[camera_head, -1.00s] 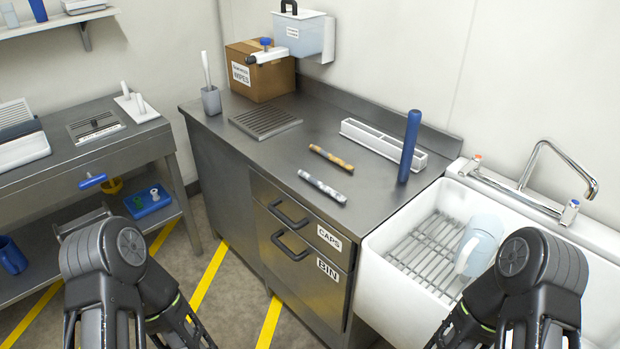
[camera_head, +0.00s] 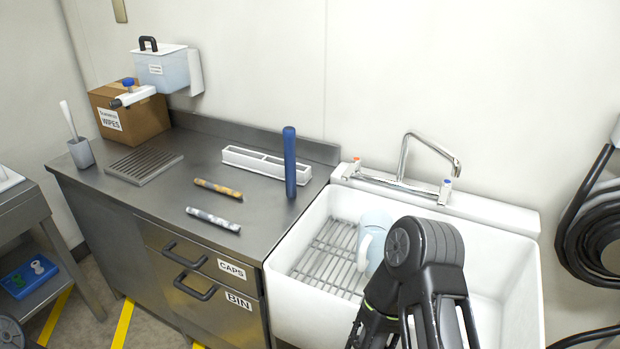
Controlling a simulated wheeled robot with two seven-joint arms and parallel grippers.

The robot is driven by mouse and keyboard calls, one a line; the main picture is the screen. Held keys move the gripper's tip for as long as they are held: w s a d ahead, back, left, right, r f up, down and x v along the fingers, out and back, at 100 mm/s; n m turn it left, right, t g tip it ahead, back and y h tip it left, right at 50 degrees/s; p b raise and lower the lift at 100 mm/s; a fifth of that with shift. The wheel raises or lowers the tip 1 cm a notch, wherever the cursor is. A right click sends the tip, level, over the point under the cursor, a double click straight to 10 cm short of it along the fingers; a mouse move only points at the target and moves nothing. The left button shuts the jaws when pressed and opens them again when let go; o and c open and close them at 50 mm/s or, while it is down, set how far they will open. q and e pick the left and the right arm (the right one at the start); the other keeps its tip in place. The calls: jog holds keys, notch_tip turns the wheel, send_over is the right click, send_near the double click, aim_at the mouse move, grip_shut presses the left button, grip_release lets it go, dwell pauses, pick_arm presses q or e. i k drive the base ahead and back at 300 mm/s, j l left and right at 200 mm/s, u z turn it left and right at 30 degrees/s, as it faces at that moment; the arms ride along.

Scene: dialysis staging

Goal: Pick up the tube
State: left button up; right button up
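Several tube-like things are on the steel counter. A brown-and-tan patterned tube (camera_head: 218,189) lies on its side. A white-and-grey patterned tube (camera_head: 213,219) lies nearer the front edge. A blue tube (camera_head: 290,162) stands upright at the right, by a white slotted rack (camera_head: 250,166). I cannot tell from the picture which one the task means. My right arm shows over the sink at lower right, with its gripper out of view. Only a small piece of my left arm shows at the lower left corner; its gripper is not in view. Nothing touches the tubes.
A white sink (camera_head: 487,246) with a metal grid and a pale blue jug (camera_head: 371,240) is right of the counter. A faucet (camera_head: 405,165) rises behind it. A cardboard wipes box (camera_head: 150,120) and a grey cup (camera_head: 82,153) stand at the counter's left. The counter's middle is open.

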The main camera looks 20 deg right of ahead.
aim_at(213, 219)
jog(key=i+j+u, duration=0.15)
jog(key=i+j, duration=0.15)
jog(key=j, duration=0.2)
jog(key=i+j+u, duration=0.2)
jog(key=i+j, duration=0.15)
jog(key=j, duration=0.1)
